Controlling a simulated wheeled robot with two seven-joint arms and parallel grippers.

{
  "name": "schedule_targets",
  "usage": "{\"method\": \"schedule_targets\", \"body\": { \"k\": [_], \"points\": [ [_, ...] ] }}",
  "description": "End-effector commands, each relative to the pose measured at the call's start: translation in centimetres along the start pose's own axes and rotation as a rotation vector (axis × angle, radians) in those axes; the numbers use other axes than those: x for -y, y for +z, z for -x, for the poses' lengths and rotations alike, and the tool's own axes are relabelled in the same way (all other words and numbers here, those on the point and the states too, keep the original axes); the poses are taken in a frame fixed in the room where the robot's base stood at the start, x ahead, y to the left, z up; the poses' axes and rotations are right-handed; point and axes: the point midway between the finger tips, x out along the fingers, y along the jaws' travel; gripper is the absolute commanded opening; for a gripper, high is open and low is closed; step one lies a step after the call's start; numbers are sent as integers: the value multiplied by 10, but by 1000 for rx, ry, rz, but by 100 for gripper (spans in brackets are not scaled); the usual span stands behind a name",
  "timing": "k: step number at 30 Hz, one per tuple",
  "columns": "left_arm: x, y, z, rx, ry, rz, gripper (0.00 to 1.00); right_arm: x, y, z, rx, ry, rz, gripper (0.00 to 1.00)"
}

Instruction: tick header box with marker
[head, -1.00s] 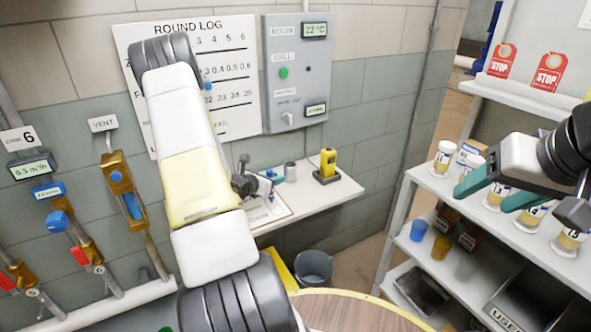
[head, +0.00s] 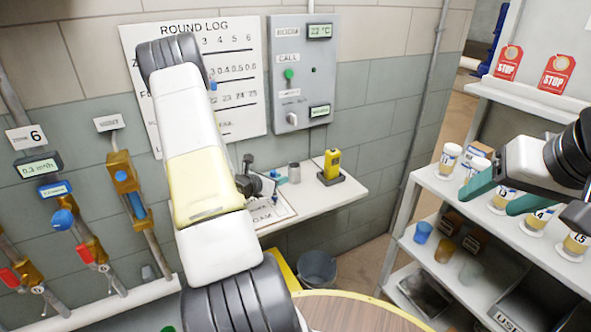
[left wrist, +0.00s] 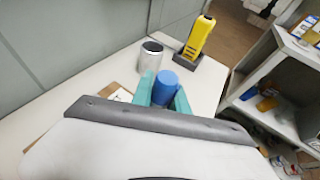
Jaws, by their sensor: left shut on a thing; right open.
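My left gripper (left wrist: 164,98) is shut on a blue marker (left wrist: 165,84), whose rounded blue end shows between the teal fingers. In the head view this gripper (head: 268,180) is low over the wall shelf, partly hidden by my arm. A clipboard with a printed white sheet (head: 268,215) lies on the shelf below it. Its header box cannot be made out, and I cannot tell whether the marker touches the sheet. My right gripper (head: 502,197) is open and empty, in front of the rack at the right.
A grey cup (head: 294,172) and a yellow device in its dark stand (head: 331,167) are on the wall shelf (head: 345,191). A round log board (head: 240,110) hangs behind my left arm. The rack (head: 440,182) at right holds several labelled jars. A bin (head: 317,268) stands below.

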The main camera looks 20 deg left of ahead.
Motion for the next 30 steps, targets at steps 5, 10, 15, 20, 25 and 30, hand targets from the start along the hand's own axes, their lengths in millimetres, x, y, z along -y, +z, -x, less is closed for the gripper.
{"method": "schedule_targets", "body": {
  "k": [5, 10, 15, 20, 25, 30],
  "points": [
    [6, -2, -2, -6, -4, 4, 0, 0, 0, 0, 0, 0, 0, 63],
    [6, -3, 0, -6, -4, 4, 0, 0, 0, 0, 0, 0, 0, 63],
    [5, -5, 5, -7, -3, 3, 0, 0, 0, 0, 0, 0, 0, 63],
    [4, -6, 8, -7, -3, 3, 0, 0, 0, 0, 0, 0, 0, 63],
    [4, -6, 9, -7, -2, 3, 0, 0, 0, 0, 0, 0, 0, 63],
    [3, -5, 10, -6, -1, 2, 0, 0, 0, 0, 0, 0, 0, 63]
  ]
}}
